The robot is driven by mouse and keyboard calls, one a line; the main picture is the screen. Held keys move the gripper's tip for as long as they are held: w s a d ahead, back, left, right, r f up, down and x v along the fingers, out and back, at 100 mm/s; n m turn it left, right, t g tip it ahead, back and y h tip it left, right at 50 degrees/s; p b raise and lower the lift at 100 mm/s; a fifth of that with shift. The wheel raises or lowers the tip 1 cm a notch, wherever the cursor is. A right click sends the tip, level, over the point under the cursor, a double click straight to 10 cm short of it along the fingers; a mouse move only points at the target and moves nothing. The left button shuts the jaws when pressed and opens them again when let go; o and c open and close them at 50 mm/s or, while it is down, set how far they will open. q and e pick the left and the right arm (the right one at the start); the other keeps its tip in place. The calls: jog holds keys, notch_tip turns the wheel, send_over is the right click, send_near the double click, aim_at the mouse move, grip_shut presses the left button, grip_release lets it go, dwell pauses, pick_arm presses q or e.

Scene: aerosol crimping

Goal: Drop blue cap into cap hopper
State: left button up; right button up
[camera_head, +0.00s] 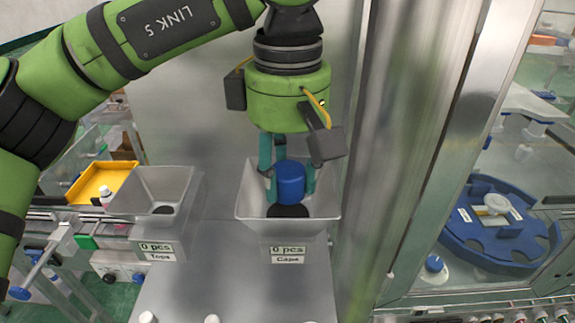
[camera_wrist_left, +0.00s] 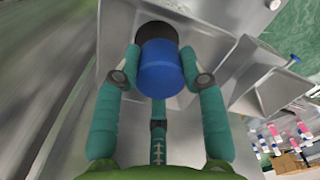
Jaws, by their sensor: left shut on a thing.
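The blue cap (camera_head: 290,182) is held in my left gripper (camera_head: 289,185), whose teal fingers are shut on its sides. The cap hopper (camera_head: 248,203), a grey funnel labelled "0 pcs Caps", lies below the cap. The cap is over the hopper's mouth and its dark hole; the exact height above it is hard to tell. My right gripper does not show.
A second grey hopper (camera_head: 152,181) labelled "Tops" stands to the left. A yellow tray (camera_head: 103,180) is behind it. A metal post and glass panel stand at the right, with a blue round fixture (camera_head: 492,247) behind the glass. White-topped items show at the front edge.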

pick_arm(q)
jog(key=shift+f, duration=0.3)
jog(key=o, duration=0.8)
jog(key=shift+c, duration=0.2)
jog(key=shift+r, duration=0.1)
jog(key=s+r, duration=0.4)
jog(key=s, duration=0.5)
jog(key=shift+b, duration=0.35)
dwell(0.3)
